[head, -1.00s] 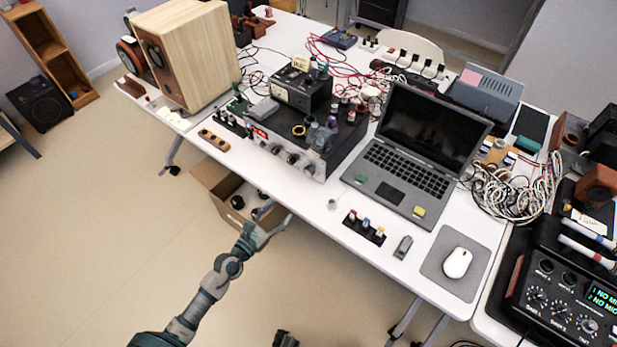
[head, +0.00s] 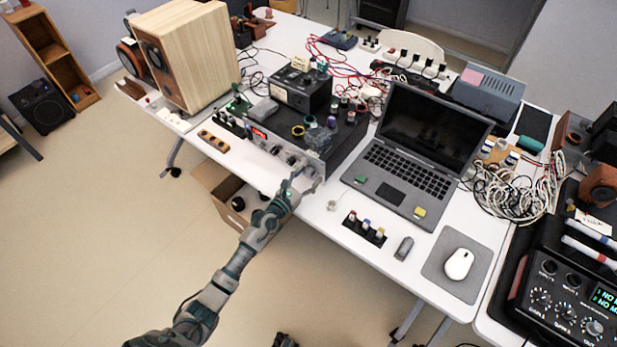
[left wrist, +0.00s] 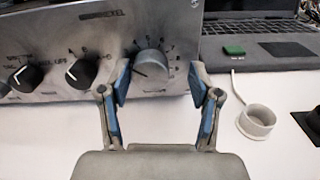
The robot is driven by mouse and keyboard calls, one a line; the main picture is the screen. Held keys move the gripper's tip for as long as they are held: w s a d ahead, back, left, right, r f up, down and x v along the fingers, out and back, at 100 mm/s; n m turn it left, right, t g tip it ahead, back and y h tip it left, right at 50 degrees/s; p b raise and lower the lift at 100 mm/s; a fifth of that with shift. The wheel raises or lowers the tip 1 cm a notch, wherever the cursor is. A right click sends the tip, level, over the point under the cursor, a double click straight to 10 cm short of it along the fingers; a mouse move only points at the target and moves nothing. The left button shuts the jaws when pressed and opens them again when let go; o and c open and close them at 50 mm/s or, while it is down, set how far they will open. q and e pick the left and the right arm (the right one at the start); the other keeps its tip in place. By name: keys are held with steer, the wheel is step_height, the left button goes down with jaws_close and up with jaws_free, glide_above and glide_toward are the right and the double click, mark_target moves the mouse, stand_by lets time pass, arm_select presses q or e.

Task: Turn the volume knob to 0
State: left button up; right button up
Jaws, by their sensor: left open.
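The volume knob (left wrist: 151,66) is a round silver knob with a numbered scale at the right end of the amplifier's front panel. In the left wrist view its pointer line runs to the lower left. The amplifier (head: 262,140) is a silver-fronted box on the white table. My left gripper (left wrist: 160,82) is open, with blue-padded fingertips on either side of the knob in the picture; I cannot tell whether they touch it. In the head view my left gripper (head: 303,184) is at the right end of the amplifier's front and hides the knob.
A white ring-shaped cup (left wrist: 257,121) stands on the table right of my gripper. The laptop (head: 416,160) is right of the amplifier. An open cardboard box (head: 217,187) is under the table edge.

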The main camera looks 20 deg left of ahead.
arm_select(q)
steer(key=shift+a+f, duration=0.1)
steer(key=shift+a, duration=0.85)
steer(key=shift+c, duration=0.6)
steer(key=shift+a+f, duration=0.1)
steer(key=c, duration=0.8)
steer(key=shift+d+r, duration=0.2)
steer(key=shift+d, duration=0.15)
steer(key=shift+c, duration=1.1)
steer(key=shift+d, duration=0.4)
steer(key=shift+w+a, duration=0.1)
steer(key=shift+a, duration=0.3)
steer(key=shift+d+r+n, duration=0.1)
steer(key=shift+n, duration=0.3)
steer(key=n+p, duration=0.3)
steer(key=n, duration=0.3)
steer(key=shift+r+n, duration=0.1)
steer(key=shift+n, duration=0.2)
steer(key=n+p, duration=0.1)
steer(key=n, duration=0.3)
steer(key=shift+n, duration=0.3)
steer(key=shift+n+p, duration=0.9)
steer(key=shift+n, duration=1.3)
arm_select(e)
steer(key=s+x, duration=0.3)
steer(key=x, duration=1.2)
steer(key=shift+s+a+f, duration=0.25)
steer(key=shift+a+f, duration=0.1)
steer(key=shift+s+f+g, duration=0.1)
steer(key=shift+g, duration=0.2)
